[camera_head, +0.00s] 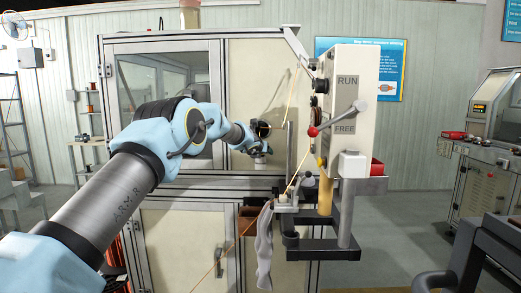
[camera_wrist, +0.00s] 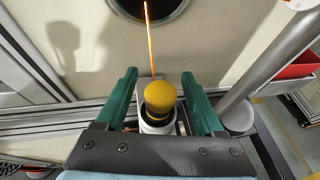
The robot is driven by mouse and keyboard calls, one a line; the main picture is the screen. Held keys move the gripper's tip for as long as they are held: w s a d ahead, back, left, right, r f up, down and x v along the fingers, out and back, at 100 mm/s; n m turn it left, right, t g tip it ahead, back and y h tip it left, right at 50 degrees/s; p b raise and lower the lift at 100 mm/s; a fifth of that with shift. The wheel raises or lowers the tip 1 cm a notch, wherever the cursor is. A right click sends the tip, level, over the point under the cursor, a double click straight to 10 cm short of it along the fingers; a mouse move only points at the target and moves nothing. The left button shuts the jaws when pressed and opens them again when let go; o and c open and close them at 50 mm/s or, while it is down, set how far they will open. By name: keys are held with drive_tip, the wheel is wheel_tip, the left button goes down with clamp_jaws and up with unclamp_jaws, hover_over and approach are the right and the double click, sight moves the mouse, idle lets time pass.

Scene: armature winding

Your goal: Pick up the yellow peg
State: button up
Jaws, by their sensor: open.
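The yellow peg (camera_wrist: 159,94) shows in the wrist view as a rounded yellow top above a narrower yellow part, set in a pale holder with a dark rim. My gripper (camera_wrist: 158,76) is open, with one green finger on each side of the peg in the picture. Gaps show between the peg and both fingers. How far the peg lies beyond the fingertips is hard to tell. In the head view my gripper (camera_head: 259,152) is small, in front of the cabinet and left of the machine. A yellow upright piece (camera_head: 325,198) stands under the machine there; I cannot tell whether it is the peg.
The white machine head (camera_head: 349,100) with a red-knobbed lever (camera_head: 335,121) stands right of my gripper. Below it are a dark bracket (camera_head: 325,252) and a hanging grey cloth (camera_head: 264,248). A thin orange wire (camera_wrist: 148,40) runs above the peg in the wrist view. A red bin (camera_wrist: 300,66) is at right.

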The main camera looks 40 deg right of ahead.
drive_tip(key=shift+w+d+f, duration=0.1)
drive_tip(key=shift+w+d, duration=0.05)
clamp_jaws()
idle(0.5)
